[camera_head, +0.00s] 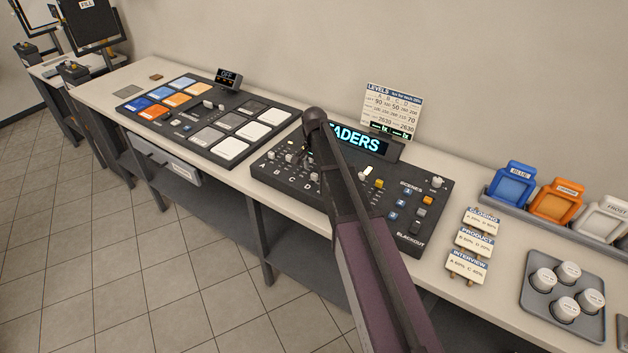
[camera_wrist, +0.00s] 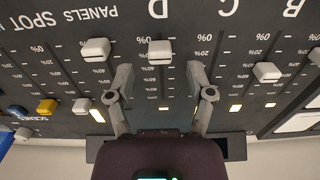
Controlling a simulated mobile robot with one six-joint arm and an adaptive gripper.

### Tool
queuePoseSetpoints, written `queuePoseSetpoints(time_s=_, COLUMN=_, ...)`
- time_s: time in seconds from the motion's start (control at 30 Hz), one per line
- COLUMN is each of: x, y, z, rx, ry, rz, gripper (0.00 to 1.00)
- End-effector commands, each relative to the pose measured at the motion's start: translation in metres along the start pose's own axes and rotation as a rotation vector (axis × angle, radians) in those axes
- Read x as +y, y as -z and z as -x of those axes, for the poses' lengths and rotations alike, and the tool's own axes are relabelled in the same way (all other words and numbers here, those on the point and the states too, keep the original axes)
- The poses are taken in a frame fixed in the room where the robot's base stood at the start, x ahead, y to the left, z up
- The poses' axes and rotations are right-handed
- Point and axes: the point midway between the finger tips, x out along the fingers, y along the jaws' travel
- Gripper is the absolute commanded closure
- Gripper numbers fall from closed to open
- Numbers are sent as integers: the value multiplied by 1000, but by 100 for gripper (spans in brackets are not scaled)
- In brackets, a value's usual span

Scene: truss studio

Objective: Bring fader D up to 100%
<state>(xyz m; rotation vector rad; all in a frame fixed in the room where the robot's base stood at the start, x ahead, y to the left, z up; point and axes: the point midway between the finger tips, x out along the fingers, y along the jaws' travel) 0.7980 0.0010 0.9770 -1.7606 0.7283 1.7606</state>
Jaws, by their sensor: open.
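The fader console (camera_head: 262,172) stands on the counter, with letters A to D along its front left. Fader D's white cap (camera_wrist: 160,52) is in the wrist view, under the upside-down letter D, near the 20% mark. It also shows in the head view (camera_head: 313,177). My gripper (camera_wrist: 159,68) is open over the console, its two fingers on either side of D's track. The cap lies around the fingertips, with a gap on each side. Whether the tips reach cap height I cannot tell. In the head view my arm covers the console's middle and hides the fingers.
Another white cap (camera_wrist: 267,72) is right of my gripper in the wrist view; a white cap (camera_wrist: 95,50) and a yellow cap (camera_wrist: 47,106) are left. The FADERS display (camera_head: 358,138) and a levels card (camera_head: 392,110) stand behind the console. A button panel (camera_head: 210,118) is to its left.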

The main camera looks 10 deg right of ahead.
Motion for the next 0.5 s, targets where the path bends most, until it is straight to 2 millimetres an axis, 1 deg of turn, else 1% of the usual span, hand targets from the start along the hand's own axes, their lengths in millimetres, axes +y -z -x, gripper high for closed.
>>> queuePoseSetpoints(time_s=0.03, x=0, y=0, z=-8, rx=0, ry=0, rz=0, gripper=31)
queuePoseSetpoints(time_s=0.2, x=0, y=0, z=-20, rx=0, ry=0, rz=0, gripper=31)
queuePoseSetpoints(time_s=0.5, x=0, y=0, z=-32, rx=0, ry=0, rz=0, gripper=31)
